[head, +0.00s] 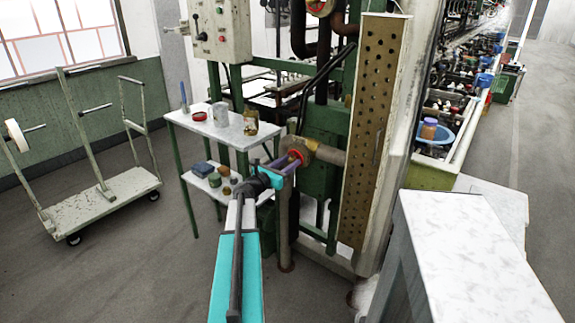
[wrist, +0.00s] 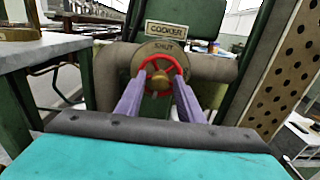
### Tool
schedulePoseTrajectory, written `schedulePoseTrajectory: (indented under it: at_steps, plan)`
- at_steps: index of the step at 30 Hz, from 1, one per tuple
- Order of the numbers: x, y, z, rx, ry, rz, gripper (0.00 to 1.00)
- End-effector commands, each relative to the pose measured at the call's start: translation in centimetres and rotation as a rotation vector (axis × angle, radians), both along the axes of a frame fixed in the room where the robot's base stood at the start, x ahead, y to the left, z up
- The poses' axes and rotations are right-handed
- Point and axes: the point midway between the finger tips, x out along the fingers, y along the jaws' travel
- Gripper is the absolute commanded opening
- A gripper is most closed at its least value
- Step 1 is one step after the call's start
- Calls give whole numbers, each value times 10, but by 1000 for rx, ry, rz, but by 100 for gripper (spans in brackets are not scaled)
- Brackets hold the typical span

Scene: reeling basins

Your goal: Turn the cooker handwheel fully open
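The cooker handwheel (wrist: 160,66) is a small red wheel with a brass hub, on a round brass-coloured valve body. A plate above it reads "COOKER" and the word "SHUT" shows just over the wheel. In the head view the wheel (head: 297,154) is partly hidden by my gripper (head: 289,163). In the wrist view my gripper (wrist: 161,82) has its two purple fingers apart, pointing at the wheel, one tip at each lower side of the rim. I cannot tell whether the tips touch the rim.
A pipe (head: 330,155) runs right from the valve to a perforated panel (head: 370,130). A white-topped table (head: 195,124) with cans stands left of my arm. A trolley (head: 100,195) stands farther left. A pale cabinet (head: 470,240) is at the right. Floor is free at front left.

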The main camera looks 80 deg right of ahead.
Motion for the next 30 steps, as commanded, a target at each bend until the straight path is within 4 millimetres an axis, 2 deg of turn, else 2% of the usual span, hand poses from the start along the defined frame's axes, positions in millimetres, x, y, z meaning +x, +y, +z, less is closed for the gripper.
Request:
schedulePoseTrajectory:
  at_steps: [4, 10, 11, 17, 30]
  plan:
    - [0, 0, 0, 0, 0, 0, 34]
    - [0, 0, 0, 0, 0, 0, 2]
    - [0, 0, 0, 0, 0, 0, 0]
    - [0, 0, 2, 10, 17, -1, 0]
    - [0, 0, 4, 116, 205, -1, 0]
